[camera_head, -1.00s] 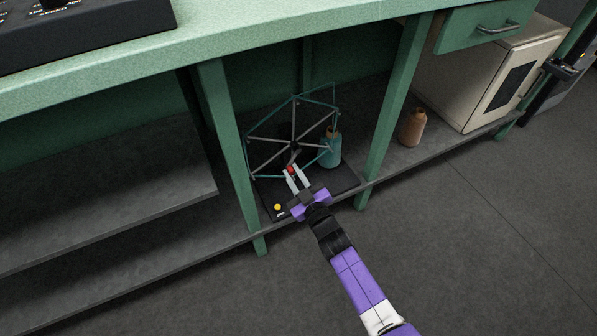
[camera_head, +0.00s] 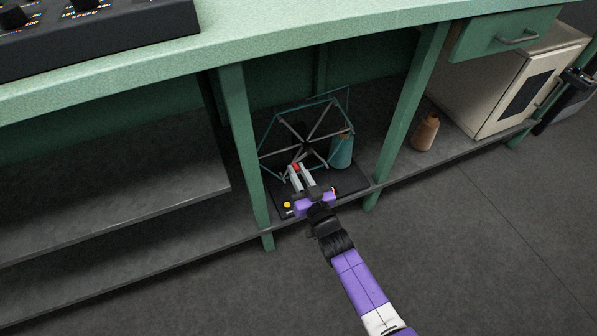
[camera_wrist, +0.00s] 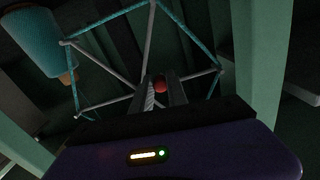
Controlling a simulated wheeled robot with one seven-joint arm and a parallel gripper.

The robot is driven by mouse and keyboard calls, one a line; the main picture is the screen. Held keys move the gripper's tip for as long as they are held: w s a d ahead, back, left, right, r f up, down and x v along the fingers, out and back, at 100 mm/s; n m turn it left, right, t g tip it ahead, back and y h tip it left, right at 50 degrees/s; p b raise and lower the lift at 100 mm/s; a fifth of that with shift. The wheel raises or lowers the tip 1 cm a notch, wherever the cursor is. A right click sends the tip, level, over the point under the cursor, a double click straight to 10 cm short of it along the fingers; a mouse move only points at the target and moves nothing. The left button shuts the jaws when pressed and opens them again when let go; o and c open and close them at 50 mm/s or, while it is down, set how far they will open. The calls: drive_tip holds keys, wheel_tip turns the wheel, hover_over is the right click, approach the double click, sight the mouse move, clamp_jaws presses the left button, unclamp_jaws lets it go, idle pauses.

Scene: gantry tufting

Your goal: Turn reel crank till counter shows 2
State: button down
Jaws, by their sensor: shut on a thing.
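The reel (camera_head: 307,146) is a wire frame with grey spokes and teal outer bars. It stands on a dark base (camera_head: 349,183) on the lower shelf under the green bench. Its crank has a red knob (camera_head: 296,168), seen low on the near side of the hub. My gripper (camera_head: 297,174) reaches in from the front and is shut on the knob. In the wrist view the red knob (camera_wrist: 160,84) sits between the fingertips, with the reel (camera_wrist: 149,45) behind it. I cannot make out a counter reading in either view.
A yellow button (camera_head: 287,205) is on the base's front left corner, close to my gripper. A teal yarn cone (camera_head: 341,151) stands right of the reel. Green bench legs (camera_head: 243,150) flank the bay. A brown cone (camera_head: 425,133) stands farther right. The floor in front is clear.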

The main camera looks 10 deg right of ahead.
drive_tip(key=shift+s, duration=0.1)
drive_tip(key=c, duration=1.3)
unclamp_jaws()
drive_tip(key=p+v, duration=0.3)
drive_tip(key=v, duration=0.4)
drive_tip(key=shift+s+p, duration=0.35)
drive_tip(key=shift+p, duration=0.05)
drive_tip(key=shift+d+f, duration=0.1)
